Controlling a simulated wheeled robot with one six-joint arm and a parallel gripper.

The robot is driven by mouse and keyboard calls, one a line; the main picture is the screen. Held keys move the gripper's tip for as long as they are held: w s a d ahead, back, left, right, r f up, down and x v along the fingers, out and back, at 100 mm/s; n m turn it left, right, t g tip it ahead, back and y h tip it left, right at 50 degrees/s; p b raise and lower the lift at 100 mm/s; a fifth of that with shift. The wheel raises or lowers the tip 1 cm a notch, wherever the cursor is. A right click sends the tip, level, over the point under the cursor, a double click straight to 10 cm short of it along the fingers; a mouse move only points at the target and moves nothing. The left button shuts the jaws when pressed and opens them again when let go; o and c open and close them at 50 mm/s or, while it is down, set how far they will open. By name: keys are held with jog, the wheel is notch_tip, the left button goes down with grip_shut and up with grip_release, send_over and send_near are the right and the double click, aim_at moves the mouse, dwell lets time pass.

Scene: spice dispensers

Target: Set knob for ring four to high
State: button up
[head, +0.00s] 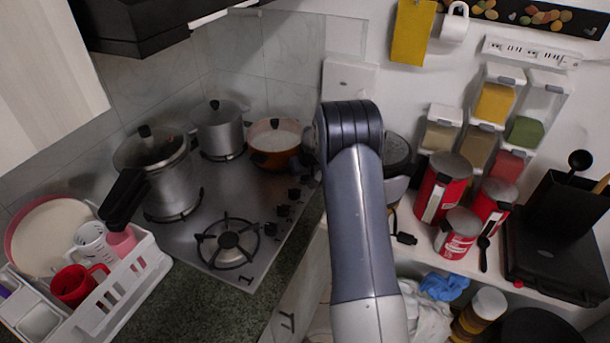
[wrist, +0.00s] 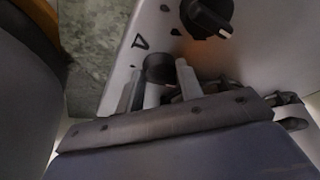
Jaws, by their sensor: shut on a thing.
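In the wrist view my gripper (wrist: 158,84) has its two fingers on either side of a dark round knob (wrist: 160,67), shut on it. The knob is on the steel cooktop panel, close to its edge, beside a small printed mark (wrist: 140,42). Its pointer direction cannot be told, and the fingers hide part of it. Another black knob (wrist: 208,16) with a light pointer line is to the upper right, untouched. In the head view several black knobs (head: 282,210) line the right side of the cooktop (head: 205,253). My gripper is hidden there behind my arm.
An orange pan (head: 273,157) stands on the back right burner, close to my arm. A pot (head: 218,130) and a pressure cooker (head: 165,175) stand on other burners. The front burner (head: 228,240) is bare. Red tins (head: 441,190) crowd the shelf at right.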

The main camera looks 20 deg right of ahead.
jog(key=shift+a+m+b, duration=0.1)
jog(key=shift+m+b, duration=0.2)
jog(key=shift+b, duration=0.1)
jog(key=m+b, duration=0.1)
jog(key=b, duration=0.1)
jog(key=m+h+b, duration=0.1)
jog(key=m, duration=0.1)
jog(key=shift+w+a+f+m+h+b, duration=0.1)
jog(key=shift+a+f+m+h+b, duration=0.1)
jog(key=shift+m+h+b, duration=0.15)
jog(key=m+h+b, duration=0.1)
jog(key=m+b, duration=0.2)
jog(key=shift+w+g, duration=0.1)
jog(key=shift+g, duration=0.3)
jog(key=shift+a+r+m+g+h+b, duration=0.1)
jog(key=shift+m+g+h+b, duration=0.1)
jog(key=shift+m+b, duration=0.35)
jog(key=shift+r+m+g+h+b, duration=0.15)
jog(key=shift+m+b, duration=0.1)
jog(key=shift+m, duration=0.45)
jog(key=o, duration=1)
jog(key=b+v, duration=0.1)
jog(key=v, duration=0.9)
jog(key=shift+a+r, duration=0.15)
jog(key=shift+r, duration=0.25)
